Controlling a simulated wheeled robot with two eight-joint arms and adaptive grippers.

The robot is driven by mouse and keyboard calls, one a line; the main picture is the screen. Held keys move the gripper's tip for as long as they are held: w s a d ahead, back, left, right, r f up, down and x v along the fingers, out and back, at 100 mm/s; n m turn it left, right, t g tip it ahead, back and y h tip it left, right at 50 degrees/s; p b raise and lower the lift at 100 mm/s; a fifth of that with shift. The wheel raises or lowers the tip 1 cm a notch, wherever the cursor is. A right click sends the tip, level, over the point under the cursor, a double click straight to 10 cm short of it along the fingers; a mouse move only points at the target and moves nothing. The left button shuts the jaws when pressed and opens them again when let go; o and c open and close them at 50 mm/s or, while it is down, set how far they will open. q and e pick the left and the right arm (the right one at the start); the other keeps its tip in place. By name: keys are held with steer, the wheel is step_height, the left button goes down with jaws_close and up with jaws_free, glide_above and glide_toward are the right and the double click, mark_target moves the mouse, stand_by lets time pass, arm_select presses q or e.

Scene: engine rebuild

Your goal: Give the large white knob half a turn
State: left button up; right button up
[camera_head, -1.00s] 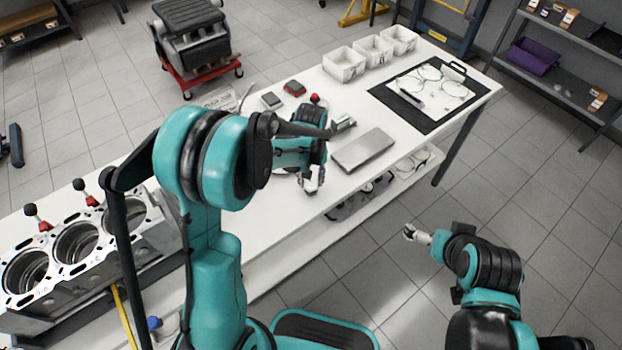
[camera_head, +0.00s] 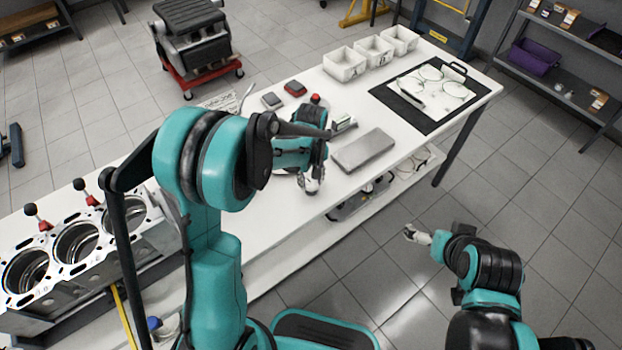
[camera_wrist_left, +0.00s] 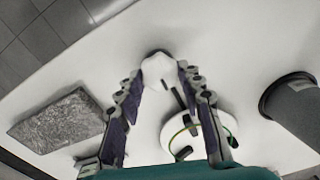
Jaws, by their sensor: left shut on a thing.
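The large white knob (camera_wrist_left: 158,70) shows in the left wrist view between my left fingertips, above a white round-based device (camera_wrist_left: 218,122) with a thin yellowish ring on it. My left gripper (camera_wrist_left: 161,76) is shut on the knob, one finger on each side. In the head view my left gripper (camera_head: 312,186) is low over the bench's near edge, and the knob is largely hidden by it. My right gripper (camera_head: 411,233) hangs over the floor, away from the bench; its jaws are too small to judge.
A flat grey block (camera_head: 363,150) lies right of my left gripper; it also shows in the left wrist view (camera_wrist_left: 60,120). A dark cylinder (camera_wrist_left: 295,105) stands on the other side. White bins (camera_head: 345,64) and a black mat (camera_head: 385,96) are farther back. An engine block (camera_head: 75,245) is at left.

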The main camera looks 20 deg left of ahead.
mark_target(311, 182)
arm_select(q)
steer(key=o, duration=1.2)
steer(key=shift+c, duration=0.2)
step_height(311, 182, up, 12)
